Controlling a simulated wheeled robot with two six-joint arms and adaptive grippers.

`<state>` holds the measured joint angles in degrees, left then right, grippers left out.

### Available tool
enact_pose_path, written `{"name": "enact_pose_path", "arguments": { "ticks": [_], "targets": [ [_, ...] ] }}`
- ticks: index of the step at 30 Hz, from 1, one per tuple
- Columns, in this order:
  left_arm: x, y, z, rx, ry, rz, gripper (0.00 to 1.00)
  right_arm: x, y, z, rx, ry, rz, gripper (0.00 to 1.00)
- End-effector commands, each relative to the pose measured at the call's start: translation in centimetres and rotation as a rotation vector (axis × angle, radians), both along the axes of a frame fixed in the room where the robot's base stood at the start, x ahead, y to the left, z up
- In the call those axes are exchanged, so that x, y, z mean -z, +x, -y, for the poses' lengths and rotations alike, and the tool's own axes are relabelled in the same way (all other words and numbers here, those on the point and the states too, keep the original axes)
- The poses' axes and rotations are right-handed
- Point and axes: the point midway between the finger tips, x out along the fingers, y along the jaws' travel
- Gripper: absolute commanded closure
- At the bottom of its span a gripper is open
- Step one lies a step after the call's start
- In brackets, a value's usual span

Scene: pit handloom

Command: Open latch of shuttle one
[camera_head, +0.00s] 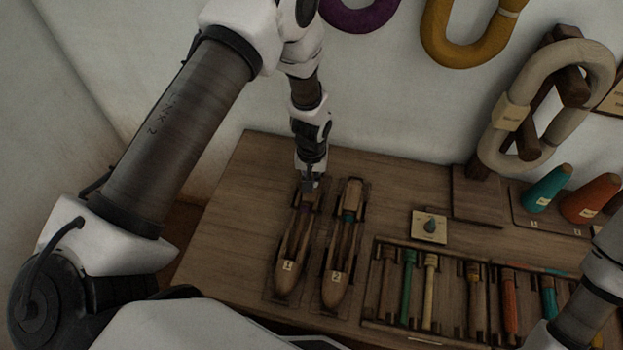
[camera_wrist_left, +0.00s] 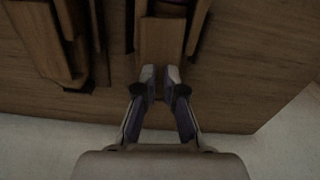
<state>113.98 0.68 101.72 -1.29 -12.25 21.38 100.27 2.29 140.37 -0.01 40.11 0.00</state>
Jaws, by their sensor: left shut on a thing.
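Shuttle one (camera_head: 288,262), a long wooden boat-shaped shuttle with a "1" label, lies on the table in its holder. Shuttle two (camera_head: 336,270), labelled "2", lies parallel on its right. My left gripper (camera_head: 310,184) points down at the far end of shuttle one. In the left wrist view, the fingertips of my left gripper (camera_wrist_left: 160,80) are close together at the end of a wooden block (camera_wrist_left: 161,40) of shuttle one. The gripper is shut on a small part there, apparently the latch, mostly hidden between the fingers. My right gripper is out of view.
A small plate with a dark knob (camera_head: 430,226) sits right of the shuttles. A rack (camera_head: 384,335) of coloured bobbins is at the front right. Teal and orange cones (camera_head: 545,188) and a yarn-hank stand (camera_head: 478,200) are at the back right. The table left of shuttle one is bare.

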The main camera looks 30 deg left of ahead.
Motion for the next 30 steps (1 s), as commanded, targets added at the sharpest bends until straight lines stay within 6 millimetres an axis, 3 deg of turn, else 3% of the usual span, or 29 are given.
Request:
{"name": "enact_pose_path", "arguments": {
  "ticks": [30],
  "targets": [
    [0.0,-0.1,0.0,-0.914,0.000,-0.001,1.00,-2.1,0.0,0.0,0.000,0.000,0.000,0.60]
  ]
}}
